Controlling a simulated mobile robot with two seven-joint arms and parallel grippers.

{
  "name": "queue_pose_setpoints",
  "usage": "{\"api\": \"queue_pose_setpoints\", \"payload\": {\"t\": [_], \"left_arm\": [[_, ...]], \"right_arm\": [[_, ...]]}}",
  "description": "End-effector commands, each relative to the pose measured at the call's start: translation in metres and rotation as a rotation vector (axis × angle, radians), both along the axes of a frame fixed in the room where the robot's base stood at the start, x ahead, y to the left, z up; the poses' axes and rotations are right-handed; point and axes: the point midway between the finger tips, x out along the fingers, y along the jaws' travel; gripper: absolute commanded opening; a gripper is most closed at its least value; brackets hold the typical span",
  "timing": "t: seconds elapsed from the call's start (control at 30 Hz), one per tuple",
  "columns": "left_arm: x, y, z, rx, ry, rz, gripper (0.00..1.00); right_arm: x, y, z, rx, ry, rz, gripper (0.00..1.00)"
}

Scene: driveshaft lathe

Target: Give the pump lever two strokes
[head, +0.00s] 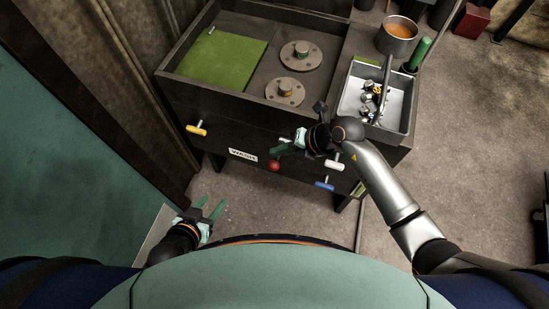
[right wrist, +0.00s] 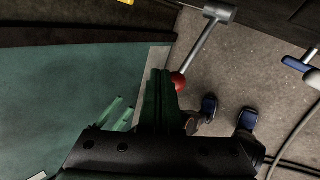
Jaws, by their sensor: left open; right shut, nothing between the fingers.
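The pump lever is a grey rod (right wrist: 202,42) with a red ball knob (right wrist: 178,81), hanging at the front of the dark wash bench. In the head view its red knob (head: 274,166) shows just below my right gripper, while most of the rod is hidden. My right gripper (head: 283,151) is shut and empty, its green fingers pointing left. In the right wrist view the knob is just right of the fingers (right wrist: 160,98); I cannot tell whether they touch. My left gripper (head: 211,207) is open and empty, low at the left and away from the lever.
The wash bench (head: 215,106) has yellow (head: 197,129), white (head: 334,166) and blue (head: 325,186) handles on its front. A metal basin (head: 403,112) with several parts and a pot (head: 397,36) are at its right. A teal surface (head: 75,165) lies at left.

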Motion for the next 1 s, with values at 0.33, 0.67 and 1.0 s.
{"api": "queue_pose_setpoints", "payload": {"t": [0.33, 0.67, 1.0], "left_arm": [[-0.0002, 0.0000, -0.0001, 0.000, 0.000, 0.000, 0.50], [-0.0002, 0.0001, 0.0002, 0.000, 0.001, 0.000, 0.50], [-0.0003, 0.0000, -0.0006, 0.000, 0.001, 0.000, 0.50]], "right_arm": [[-0.0006, 0.0002, -0.0011, 0.000, 0.000, 0.000, 0.00], [-0.0037, 0.0012, -0.0078, 0.000, 0.000, 0.000, 0.00], [-0.0041, 0.0013, -0.0093, 0.000, 0.000, 0.000, 0.00]]}}
